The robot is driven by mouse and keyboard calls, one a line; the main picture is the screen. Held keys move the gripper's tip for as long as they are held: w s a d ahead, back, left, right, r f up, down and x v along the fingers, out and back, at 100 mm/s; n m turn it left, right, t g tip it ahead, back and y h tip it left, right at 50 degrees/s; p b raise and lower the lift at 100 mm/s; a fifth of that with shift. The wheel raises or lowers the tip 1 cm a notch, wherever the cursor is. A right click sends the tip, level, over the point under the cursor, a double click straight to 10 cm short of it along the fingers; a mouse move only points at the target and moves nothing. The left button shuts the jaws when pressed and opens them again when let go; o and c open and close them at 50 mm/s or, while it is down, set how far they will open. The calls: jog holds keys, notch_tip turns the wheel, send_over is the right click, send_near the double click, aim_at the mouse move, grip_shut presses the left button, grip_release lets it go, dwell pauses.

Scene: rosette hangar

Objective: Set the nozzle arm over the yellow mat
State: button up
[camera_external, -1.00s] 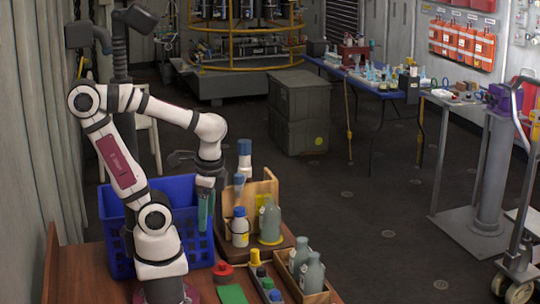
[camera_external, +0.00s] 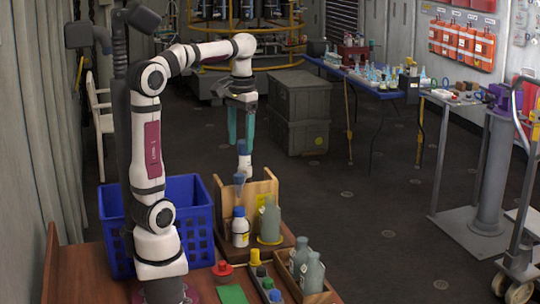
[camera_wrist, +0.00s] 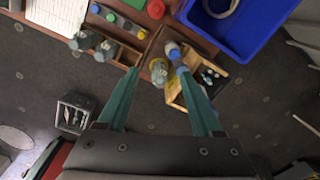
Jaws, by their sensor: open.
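A wooden stand (camera_external: 264,187) on the bench carries a tall white and blue bottle (camera_external: 244,162) and a grey-blue funnel-like nozzle piece (camera_external: 239,181); I cannot tell how its arm is joined. A white bottle with a blue cap (camera_external: 240,230) stands below the nozzle. A grey bottle (camera_external: 270,222) stands to its right, on or over a yellow round mat (camera_external: 271,241), which is mostly covered. My gripper (camera_external: 241,140) is open and empty, its teal fingers pointing down above the stand. In the wrist view, the stand (camera_wrist: 208,91) shows beside and beyond the right finger.
A blue crate (camera_external: 196,228) stands left of the stand. In front are a red item (camera_external: 222,268), a green pad (camera_external: 232,294), several coloured caps (camera_external: 265,282) and a wooden box (camera_external: 319,298) with grey bottles.

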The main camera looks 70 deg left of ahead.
aim_at(239, 174)
jog(key=w+a+r+n, duration=0.1)
jog(key=a+r+n, duration=0.2)
jog(key=a, duration=0.4)
notch_tip(239, 174, down, 16)
jog(key=shift+r, duration=0.25)
jog(key=shift+c, duration=0.4)
grip_shut()
jog(key=shift+w+r, duration=0.1)
dwell(0.4)
